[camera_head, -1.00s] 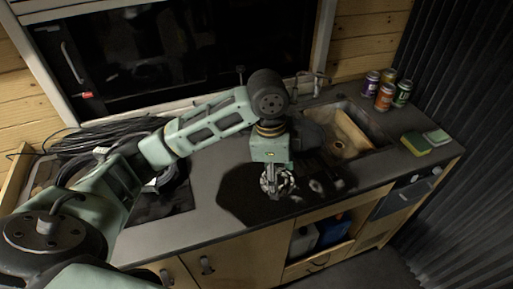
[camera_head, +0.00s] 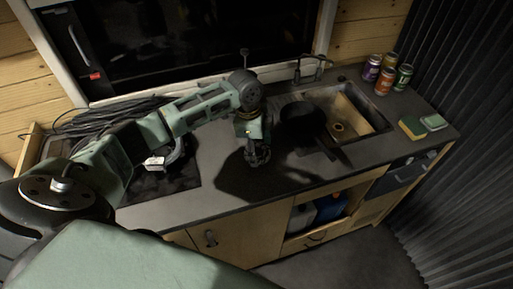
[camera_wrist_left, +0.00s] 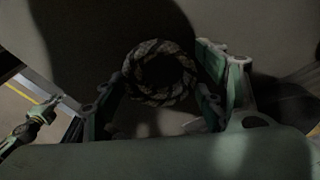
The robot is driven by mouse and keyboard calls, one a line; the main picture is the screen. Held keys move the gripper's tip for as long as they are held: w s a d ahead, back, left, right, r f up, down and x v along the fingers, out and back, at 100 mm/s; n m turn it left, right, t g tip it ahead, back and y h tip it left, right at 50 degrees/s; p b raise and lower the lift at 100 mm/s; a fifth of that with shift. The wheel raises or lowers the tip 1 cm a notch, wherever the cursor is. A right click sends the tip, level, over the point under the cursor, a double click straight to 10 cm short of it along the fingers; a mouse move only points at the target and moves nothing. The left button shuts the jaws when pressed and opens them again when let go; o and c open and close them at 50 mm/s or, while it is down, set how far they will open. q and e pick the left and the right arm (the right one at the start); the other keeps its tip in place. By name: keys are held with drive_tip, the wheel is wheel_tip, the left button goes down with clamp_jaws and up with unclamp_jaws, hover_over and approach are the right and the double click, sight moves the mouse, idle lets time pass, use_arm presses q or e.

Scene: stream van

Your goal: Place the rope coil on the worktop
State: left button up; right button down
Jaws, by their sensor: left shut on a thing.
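The rope coil (camera_wrist_left: 160,97) is a small ring of dark and pale braided rope, seen from above in the left wrist view. In the head view it is a small dark bundle (camera_head: 258,158) below my left gripper (camera_head: 255,146). The left gripper is shut on the coil; in the wrist view its fingers (camera_wrist_left: 160,85) stand on either side of it. The coil is over the grey worktop (camera_head: 222,160), left of the pan; I cannot tell whether it touches. My right gripper is not in view.
A black pan (camera_head: 303,119) lies beside the sink (camera_head: 368,118), its handle pointing toward the front edge. Several cans (camera_head: 384,82) and a sponge (camera_head: 412,127) are at the right. A dark cable bundle (camera_head: 100,122) lies at the left. The front worktop strip is clear.

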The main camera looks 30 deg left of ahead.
use_arm(q)
drive_tip(key=shift+f, duration=0.4)
drive_tip(key=shift+w+f, duration=0.25)
drive_tip(key=shift+f, duration=0.05)
drive_tip(key=shift+s+f, duration=0.1)
drive_tip(key=shift+f, duration=0.05)
drive_tip(key=o, duration=1.2)
wheel_tip(320, 180, up, 12)
drive_tip(key=a+b, duration=0.1)
drive_tip(key=b, duration=0.1)
drive_tip(key=shift+s+a, duration=0.15)
drive_tip(key=shift+s, duration=0.1)
